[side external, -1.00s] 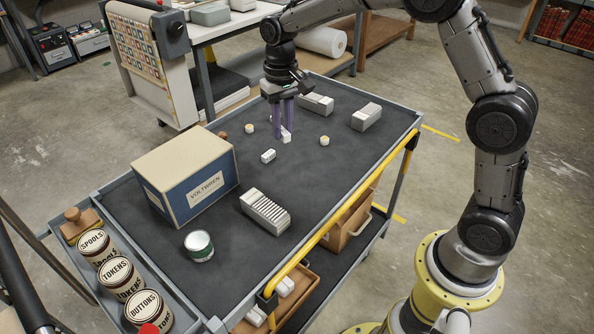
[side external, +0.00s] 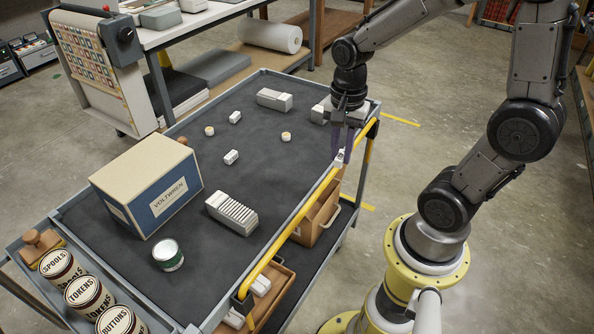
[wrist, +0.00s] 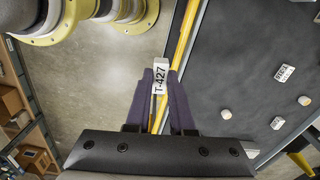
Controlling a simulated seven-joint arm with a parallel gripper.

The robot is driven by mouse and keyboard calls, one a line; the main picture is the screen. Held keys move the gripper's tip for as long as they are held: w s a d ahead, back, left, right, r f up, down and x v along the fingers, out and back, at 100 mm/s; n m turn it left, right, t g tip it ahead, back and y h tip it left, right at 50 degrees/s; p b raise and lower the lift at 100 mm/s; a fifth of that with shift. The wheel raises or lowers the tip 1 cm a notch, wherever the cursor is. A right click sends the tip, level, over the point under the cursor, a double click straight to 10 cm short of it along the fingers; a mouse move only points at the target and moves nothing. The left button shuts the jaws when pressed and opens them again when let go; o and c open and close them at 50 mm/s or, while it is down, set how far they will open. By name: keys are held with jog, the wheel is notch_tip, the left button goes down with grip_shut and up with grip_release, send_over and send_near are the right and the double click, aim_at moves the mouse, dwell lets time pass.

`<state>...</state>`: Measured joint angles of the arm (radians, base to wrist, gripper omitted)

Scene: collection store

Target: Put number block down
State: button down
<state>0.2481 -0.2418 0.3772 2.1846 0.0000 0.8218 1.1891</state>
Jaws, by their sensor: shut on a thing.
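My gripper (side external: 345,150) is shut on a small white number block (wrist: 160,78) marked T-427. The block sits upright between the purple fingertips in the wrist view; in the side view its white end (side external: 340,157) shows below them. My gripper is at the right edge of the cart top (side external: 190,265), by the yellow rail (side external: 290,238). In the wrist view the rail and bare floor show behind the block. I cannot tell how high it is above the edge. Two similar blocks lie on the dark mat, one farther back (side external: 235,117), one nearer (side external: 231,157).
Also on the cart are wooden discs (side external: 286,136), a slotted white rack (side external: 232,210), a grey-white box (side external: 275,99), a Voltwren carton (side external: 147,185) and a green tin (side external: 168,255). A brown crate (side external: 318,215) sits below. The mat's middle is mostly clear.

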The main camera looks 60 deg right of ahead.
jog(key=shift+d+r, duration=0.2)
jog(key=shift+d, duration=0.05)
jog(key=shift+w, duration=0.15)
jog(key=w+d+f, duration=0.2)
jog(key=w+f, duration=0.2)
jog(key=w, duration=0.4)
send_over(297, 171)
jog(key=s, duration=0.1)
notch_tip(297, 171, down, 5)
jog(key=shift+a+r, duration=0.15)
jog(key=shift+r, duration=0.05)
jog(key=shift+w+f, duration=0.25)
jog(key=shift+f, duration=0.15)
jog(key=shift+w+f, duration=0.15)
jog(key=shift+f, duration=0.65)
jog(key=shift+w+f, duration=0.1)
jog(key=shift+f, duration=0.7)
jog(key=shift+f, duration=0.2)
